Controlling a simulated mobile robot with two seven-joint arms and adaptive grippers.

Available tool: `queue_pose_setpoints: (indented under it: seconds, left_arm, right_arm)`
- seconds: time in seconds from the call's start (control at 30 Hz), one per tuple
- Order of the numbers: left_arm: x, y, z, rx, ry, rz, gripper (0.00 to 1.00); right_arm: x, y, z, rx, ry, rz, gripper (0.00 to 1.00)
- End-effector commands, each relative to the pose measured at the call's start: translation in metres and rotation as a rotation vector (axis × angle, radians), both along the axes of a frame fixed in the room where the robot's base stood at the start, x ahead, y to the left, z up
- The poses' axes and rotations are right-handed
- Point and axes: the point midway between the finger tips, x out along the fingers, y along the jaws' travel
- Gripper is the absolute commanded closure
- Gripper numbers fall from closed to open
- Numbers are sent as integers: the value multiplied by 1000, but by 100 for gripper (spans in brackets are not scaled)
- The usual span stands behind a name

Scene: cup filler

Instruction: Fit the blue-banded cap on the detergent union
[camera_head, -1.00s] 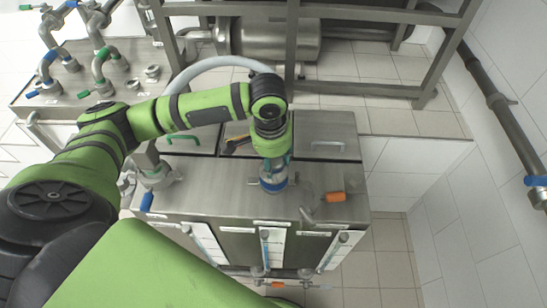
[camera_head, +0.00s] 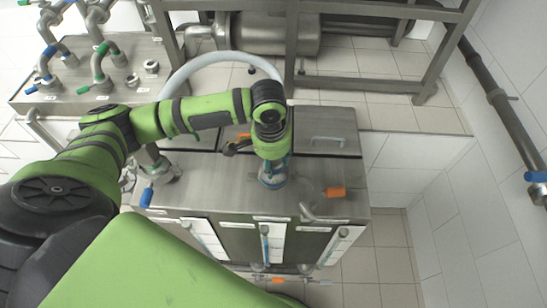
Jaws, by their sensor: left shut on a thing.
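My left gripper (camera_head: 272,170) points down over the middle of the steel cabinet top, and my own wrist hides most of it. It is shut on the blue-banded cap (camera_head: 273,181), of which a blue and pale metal part shows under the wrist. The cap is at or just above a fitting on the cabinet top, which I take to be the detergent union; the wrist and cap hide it, so I cannot tell whether they touch. My right gripper does not show.
A pipe with an orange handle (camera_head: 335,192) stands close to the right of the gripper. A valve with a blue handle (camera_head: 147,197) stands to the left. A grey hose (camera_head: 215,60) arcs behind my wrist. Several bent pipes stand on a bench (camera_head: 75,98) at the back left.

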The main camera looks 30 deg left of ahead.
Motion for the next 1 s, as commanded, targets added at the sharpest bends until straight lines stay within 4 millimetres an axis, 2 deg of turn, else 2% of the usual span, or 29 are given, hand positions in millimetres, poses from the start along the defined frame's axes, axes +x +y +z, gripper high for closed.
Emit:
queue_pose_setpoints:
  seconds: [0.23, 0.27, 0.3, 0.33, 0.73, 0.87, 1.0]
  left_arm:
    - [1, 0, -6, 1, -1, 0, 100]
    - [1, 0, -6, 0, -2, 0, 48]
    - [1, 0, -6, 0, -2, -1, 32]
    - [1, 0, -6, 0, -2, 0, 25]
    - [0, 0, -3, 1, -1, 0, 25]
    - [-1, 0, 13, 0, -3, 0, 25]
    - [-3, 0, 43, -1, -7, -2, 25]
  right_arm:
    - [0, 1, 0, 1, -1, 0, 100]
    - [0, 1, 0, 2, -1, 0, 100]
    - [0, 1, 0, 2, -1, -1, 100]
    - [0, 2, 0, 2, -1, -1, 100]
    - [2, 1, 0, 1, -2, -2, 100]
    - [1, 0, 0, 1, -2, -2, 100]
    - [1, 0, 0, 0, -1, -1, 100]
